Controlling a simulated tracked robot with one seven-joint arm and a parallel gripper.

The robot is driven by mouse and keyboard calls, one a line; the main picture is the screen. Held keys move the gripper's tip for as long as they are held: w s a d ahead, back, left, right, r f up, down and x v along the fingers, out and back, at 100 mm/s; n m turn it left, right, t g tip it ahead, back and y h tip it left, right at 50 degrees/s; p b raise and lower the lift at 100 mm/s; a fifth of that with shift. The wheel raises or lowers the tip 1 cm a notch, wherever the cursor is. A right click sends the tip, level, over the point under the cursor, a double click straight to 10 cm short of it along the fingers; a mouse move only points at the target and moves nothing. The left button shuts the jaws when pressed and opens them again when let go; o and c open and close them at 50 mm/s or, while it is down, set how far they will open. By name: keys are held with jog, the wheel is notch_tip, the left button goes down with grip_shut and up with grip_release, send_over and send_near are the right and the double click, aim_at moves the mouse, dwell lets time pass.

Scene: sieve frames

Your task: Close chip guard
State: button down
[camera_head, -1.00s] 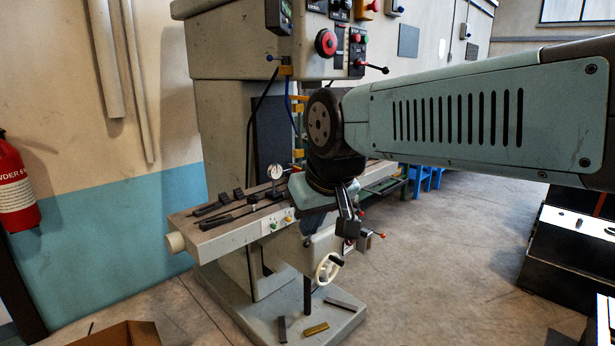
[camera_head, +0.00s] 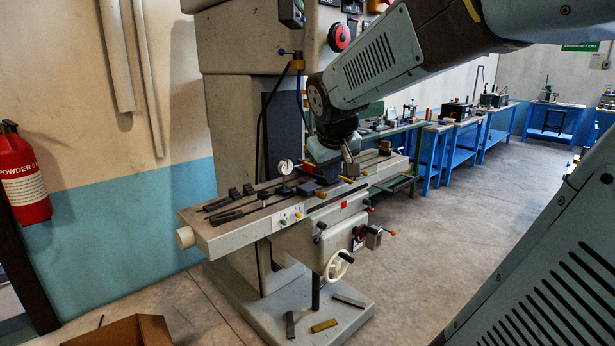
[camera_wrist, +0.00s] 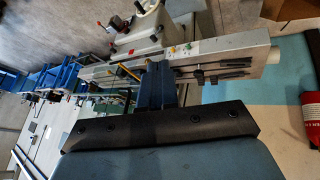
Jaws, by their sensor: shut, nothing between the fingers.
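The milling machine (camera_head: 240,100) stands at the left-centre of the head view, with its long grey table (camera_head: 235,232) low across it. The table also shows in the wrist view (camera_wrist: 220,58). I cannot pick out the chip guard for certain in either view; my wrist and arm cover part of the machine around the table. My gripper (camera_head: 348,158) is over the right half of the table, and its tips are hard to make out there. In the wrist view my gripper's blue fingers (camera_wrist: 157,70) are together and empty, pointing at the table; contact cannot be told.
Clamps and black bars (camera_head: 235,205) lie on the table's left half, near a round dial gauge (camera_head: 284,166). A white handwheel (camera_head: 337,265) sticks out below. A red extinguisher (camera_head: 22,175) is at far left, a cardboard box (camera_head: 125,330) at bottom left. Open floor lies to the right.

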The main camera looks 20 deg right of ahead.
jog(key=w+d+f, duration=0.5)
jog(key=w+d, duration=0.2)
jog(key=w, duration=0.1)
jog(key=w+d+f+n+h, duration=0.1)
jog(key=w+d+f, duration=0.4)
jog(key=w+d, duration=0.3)
jog(key=shift+w+d+h, duration=0.15)
jog(key=shift+w+h, duration=0.15)
jog(key=shift+w, duration=0.4)
jog(key=shift+d, duration=0.1)
